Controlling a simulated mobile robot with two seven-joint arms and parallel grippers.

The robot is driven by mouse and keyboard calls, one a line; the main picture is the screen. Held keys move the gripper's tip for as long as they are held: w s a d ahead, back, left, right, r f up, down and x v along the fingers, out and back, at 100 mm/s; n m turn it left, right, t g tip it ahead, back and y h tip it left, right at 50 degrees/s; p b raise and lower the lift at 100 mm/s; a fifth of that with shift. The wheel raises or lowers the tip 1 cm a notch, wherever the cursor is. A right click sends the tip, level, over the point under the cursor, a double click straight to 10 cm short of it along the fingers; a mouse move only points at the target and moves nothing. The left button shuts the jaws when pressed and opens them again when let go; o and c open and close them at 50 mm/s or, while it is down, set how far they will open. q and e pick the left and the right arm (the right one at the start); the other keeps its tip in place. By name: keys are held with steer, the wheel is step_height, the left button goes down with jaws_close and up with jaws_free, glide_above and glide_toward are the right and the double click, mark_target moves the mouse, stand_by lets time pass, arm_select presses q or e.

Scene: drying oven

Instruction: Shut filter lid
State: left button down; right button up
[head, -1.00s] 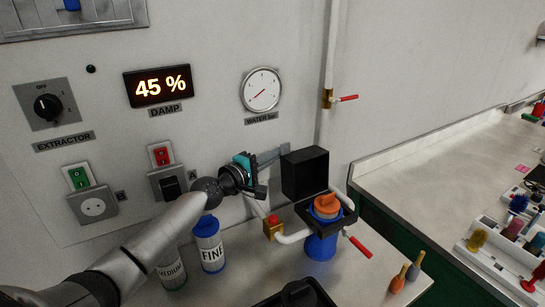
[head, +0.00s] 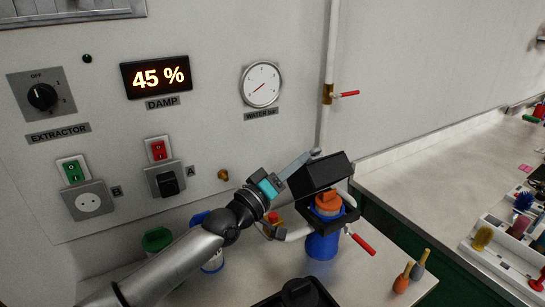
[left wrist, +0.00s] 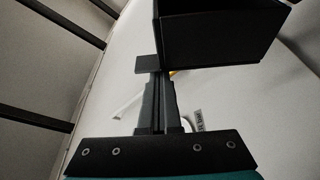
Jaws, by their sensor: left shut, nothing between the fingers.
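The filter lid (head: 320,173) is a black box-shaped cover, tilted partway down over the filter in the head view. Below it are the orange filter top (head: 329,204), in a black frame, and the blue filter body (head: 321,246). A gap still shows the orange top under the lid. My left gripper (head: 303,159) is shut and empty, its fingertips at the upper left back of the lid. In the left wrist view the shut fingers (left wrist: 154,90) point toward the black lid (left wrist: 222,35); I cannot tell if they touch it. My right gripper is not in view.
A red-handled valve (head: 361,244) sticks out right of the filter. A red button (head: 273,217) is at its left. Bottles, including one with a green cap (head: 157,239), stand behind my left arm. A black tray (head: 262,305) is in front.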

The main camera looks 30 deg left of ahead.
arm_select(q)
steer(key=s+d+f+m+g+h+b, duration=0.1)
steer(key=s+d+f+m+h+b, duration=0.3)
steer(key=m, duration=0.9)
steer(key=shift+s+d+f+h+b, duration=0.35)
steer(key=shift+d+f+h, duration=0.45)
steer(key=shift+d+f, duration=0.8)
steer(key=shift+d+r, duration=0.3)
steer(key=shift+d, duration=0.05)
steer(key=shift+f, duration=0.15)
